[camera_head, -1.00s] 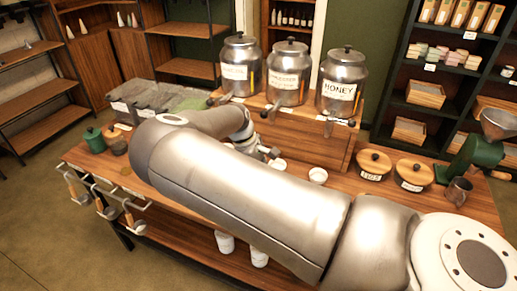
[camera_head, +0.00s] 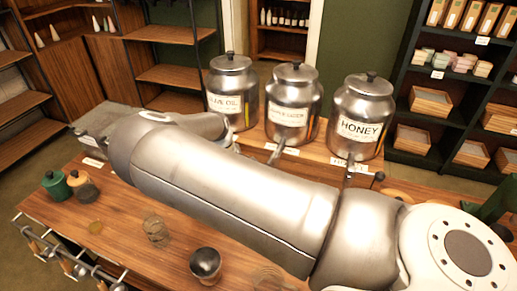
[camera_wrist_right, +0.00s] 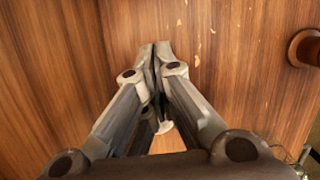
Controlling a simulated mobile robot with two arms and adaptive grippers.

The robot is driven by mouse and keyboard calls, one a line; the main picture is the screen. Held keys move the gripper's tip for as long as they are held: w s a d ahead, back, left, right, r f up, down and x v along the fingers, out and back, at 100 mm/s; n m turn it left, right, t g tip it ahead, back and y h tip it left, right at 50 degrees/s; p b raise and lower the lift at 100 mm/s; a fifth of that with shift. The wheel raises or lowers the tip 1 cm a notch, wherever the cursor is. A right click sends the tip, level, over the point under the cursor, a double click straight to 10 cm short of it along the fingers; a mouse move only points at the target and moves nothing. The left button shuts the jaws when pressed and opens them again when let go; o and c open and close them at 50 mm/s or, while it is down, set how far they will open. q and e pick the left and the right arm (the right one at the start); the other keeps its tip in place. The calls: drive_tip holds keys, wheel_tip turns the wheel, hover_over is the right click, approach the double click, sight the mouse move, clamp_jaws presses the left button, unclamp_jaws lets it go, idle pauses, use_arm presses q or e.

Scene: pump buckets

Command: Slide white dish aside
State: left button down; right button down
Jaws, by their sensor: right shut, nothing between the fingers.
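My right gripper (camera_wrist_right: 156,52) is shut and empty in the right wrist view, with its fingertips together close to a wooden surface. A small pale, rounded piece (camera_wrist_right: 164,127) shows between the finger links; it may be part of a white dish, but most of it is hidden. In the head view my right arm crosses the picture and covers the middle of the table, so no white dish shows there. The right fingers are also hidden there. My left gripper is in neither view.
Steel jars for olive oil (camera_head: 232,92), an unread label (camera_head: 293,103) and honey (camera_head: 361,116) stand on a wooden stand behind my arm. A green jar (camera_head: 55,185), a clear glass (camera_head: 157,231) and a dark round-topped item (camera_head: 205,263) stand on the table (camera_head: 120,240).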

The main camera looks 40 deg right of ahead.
drive_tip(key=x, duration=0.3)
drive_tip(key=p+x, duration=0.1)
drive_tip(key=x, duration=0.1)
drive_tip(key=p+x, duration=0.1)
drive_tip(key=x, duration=0.2)
drive_tip(key=shift+s+f, duration=0.25)
drive_tip(key=shift+s, duration=0.05)
drive_tip(key=shift+s+d+r+p, duration=0.25)
drive_tip(key=shift+s+d+p, duration=0.45)
drive_tip(key=shift+s+p, duration=0.35)
drive_tip(key=shift+s+d+p, duration=0.25)
drive_tip(key=shift+s+p, duration=0.05)
drive_tip(key=shift+s, duration=0.2)
drive_tip(key=shift+s+d+f, duration=0.1)
drive_tip(key=shift+f, duration=0.1)
